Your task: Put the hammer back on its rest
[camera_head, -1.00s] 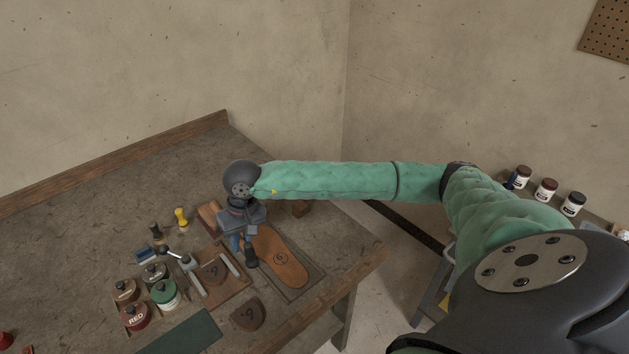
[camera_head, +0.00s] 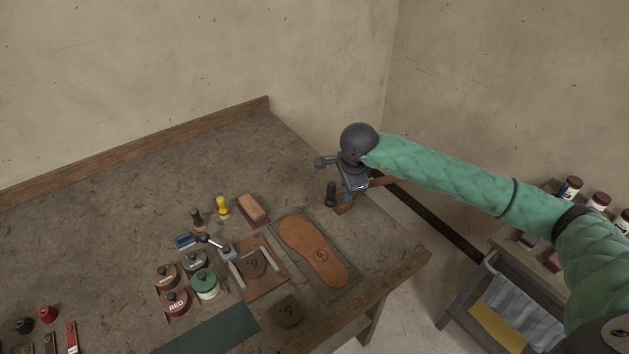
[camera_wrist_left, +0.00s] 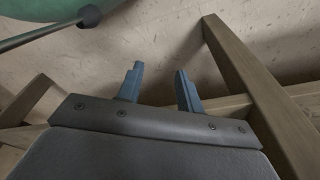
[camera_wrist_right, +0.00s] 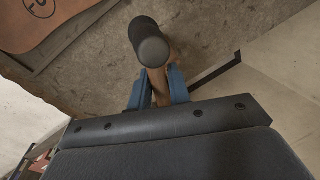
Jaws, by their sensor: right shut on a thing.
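In the head view my right gripper (camera_head: 352,194) is at the far right corner of the bench, over a small wooden block (camera_head: 344,209) that may be the rest. It is shut on the hammer (camera_head: 331,194), whose dark, rounded end sticks out left of the fingers. In the right wrist view the hammer (camera_wrist_right: 152,45) shows its dark end close to the camera, with its brown shaft between the blue fingers (camera_wrist_right: 160,92). I cannot tell whether hammer and block touch. My left gripper (camera_wrist_left: 158,88) shows only in its wrist view, open and empty.
A brown sole (camera_head: 313,250) on a dark mat lies nearer the front edge. A side cart (camera_head: 515,315) stands right.

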